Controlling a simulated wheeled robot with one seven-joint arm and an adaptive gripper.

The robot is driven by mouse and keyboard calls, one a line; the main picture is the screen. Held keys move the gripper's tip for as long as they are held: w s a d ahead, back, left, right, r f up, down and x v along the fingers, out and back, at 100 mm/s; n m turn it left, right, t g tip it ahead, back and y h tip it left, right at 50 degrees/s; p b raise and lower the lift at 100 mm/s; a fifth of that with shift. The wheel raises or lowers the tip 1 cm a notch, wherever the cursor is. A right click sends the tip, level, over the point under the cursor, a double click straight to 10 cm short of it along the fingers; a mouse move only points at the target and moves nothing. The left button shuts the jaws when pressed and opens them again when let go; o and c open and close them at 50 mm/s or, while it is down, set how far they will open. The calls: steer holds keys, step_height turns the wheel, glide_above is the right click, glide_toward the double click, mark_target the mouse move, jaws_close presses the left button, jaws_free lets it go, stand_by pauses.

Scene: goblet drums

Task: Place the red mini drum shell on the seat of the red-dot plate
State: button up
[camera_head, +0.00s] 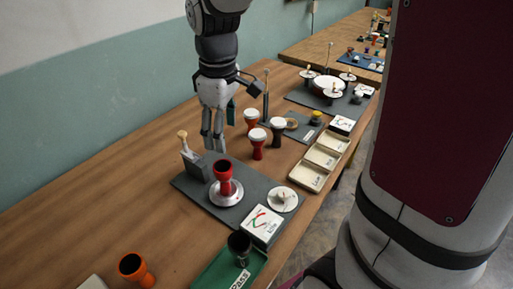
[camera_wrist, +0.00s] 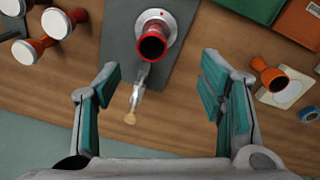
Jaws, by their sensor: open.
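The red mini drum shell (camera_head: 222,170) stands upright, open end up, on a round pale plate (camera_head: 226,197) on the dark grey board. The wrist view shows the shell (camera_wrist: 152,44) from above, over the pale plate (camera_wrist: 172,22) with a little red at its far edge. The shell hides the plate's middle, so I cannot tell how exactly it sits in the seat. My gripper (camera_head: 212,138) is above the table behind the shell. In the wrist view my gripper (camera_wrist: 161,72) is open and empty, its fingers apart from the shell.
A wooden-handled tool (camera_head: 184,142) stands in a holder close behind the shell. A small white disc (camera_head: 283,198) and a white card (camera_head: 262,224) lie right of it. A dark cup (camera_head: 239,245) stands on the green tray.

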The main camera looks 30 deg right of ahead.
steer(key=s+r+m+t, duration=0.1)
steer(key=s+r+m, duration=0.2)
steer(key=s, duration=0.6)
steer(key=s+r+m+t, duration=0.2)
steer(key=s+r+m, duration=0.2)
steer(key=s, duration=0.5)
steer(key=shift+s+d+m+t, duration=0.15)
steer(key=shift+s+m+t, duration=0.15)
steer(key=shift+m, duration=0.3)
